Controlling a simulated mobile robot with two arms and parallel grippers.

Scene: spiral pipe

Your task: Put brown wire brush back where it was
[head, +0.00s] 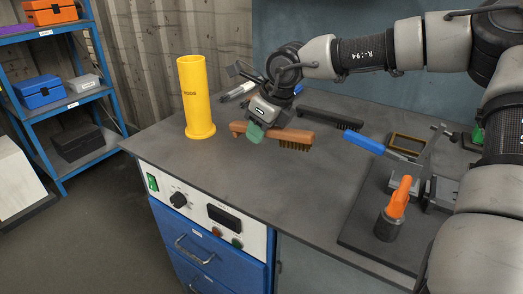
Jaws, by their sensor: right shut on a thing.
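The brown wire brush (290,138) has a wooden handle and dark bristles pointing down at its right end. It is at the workbench top, near the middle of the head view. My right gripper (257,128) is over its left part and shut on it. The gripper hides part of the handle. I cannot tell whether the bristles touch the bench. A black brush (328,117) lies on the bench behind it. My left gripper is not in view.
A yellow cylinder (195,100) stands at the bench's left. A blue-handled tool (366,143), a brown frame (407,142) and an orange-topped tool (399,197) are at the right. The front middle of the workbench (270,180) is clear. A blue shelf (72,103) stands at left.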

